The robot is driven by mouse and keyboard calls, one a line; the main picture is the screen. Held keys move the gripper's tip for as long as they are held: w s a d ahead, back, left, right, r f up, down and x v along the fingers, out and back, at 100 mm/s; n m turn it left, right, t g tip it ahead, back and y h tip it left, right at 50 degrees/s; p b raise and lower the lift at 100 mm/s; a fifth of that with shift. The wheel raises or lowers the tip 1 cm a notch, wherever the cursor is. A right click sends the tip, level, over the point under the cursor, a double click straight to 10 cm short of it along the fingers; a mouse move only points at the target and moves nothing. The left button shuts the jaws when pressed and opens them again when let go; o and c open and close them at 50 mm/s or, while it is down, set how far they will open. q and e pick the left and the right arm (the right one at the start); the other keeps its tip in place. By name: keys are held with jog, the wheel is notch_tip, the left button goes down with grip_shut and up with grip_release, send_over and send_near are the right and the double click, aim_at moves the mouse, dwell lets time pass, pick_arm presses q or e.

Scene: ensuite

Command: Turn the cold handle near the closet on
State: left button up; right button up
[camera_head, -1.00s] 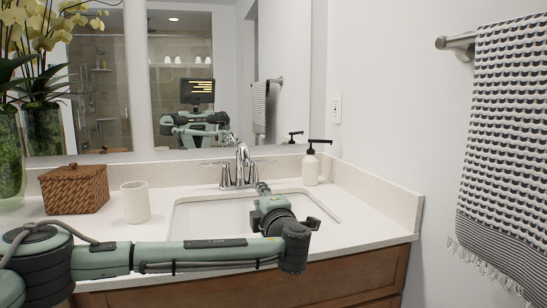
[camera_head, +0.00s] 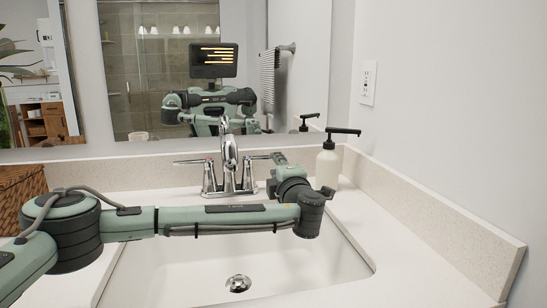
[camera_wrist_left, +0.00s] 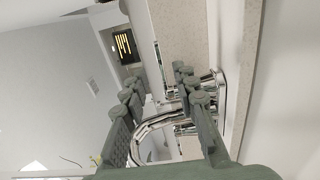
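The chrome faucet (camera_head: 230,165) stands behind the sink, with a left lever handle (camera_head: 190,161) and a right lever handle (camera_head: 258,157). My left gripper (camera_head: 276,160) is at the right handle, partly hidden behind my wrist. Whether it touches the handle is unclear. In the left wrist view my left gripper (camera_wrist_left: 160,97) has its fingers apart. The curved chrome spout (camera_wrist_left: 150,128) shows between and behind them, with chrome parts near the right finger. No water shows at the spout. My right gripper is out of view.
A soap dispenser (camera_head: 328,165) with a black pump stands just right of my left gripper. The white sink basin (camera_head: 190,270) lies below my arm. A mirror (camera_head: 180,70) is behind the faucet, and a woven basket (camera_head: 20,190) is at the left. The right counter is clear.

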aim_at(262, 159)
pick_arm(q)
jog(key=w, duration=0.2)
jog(key=w+a, duration=0.1)
jog(key=w, duration=0.2)
jog(key=shift+w+a, duration=0.1)
jog(key=shift+w, duration=0.35)
jog(key=shift+c, duration=1.3)
grip_shut()
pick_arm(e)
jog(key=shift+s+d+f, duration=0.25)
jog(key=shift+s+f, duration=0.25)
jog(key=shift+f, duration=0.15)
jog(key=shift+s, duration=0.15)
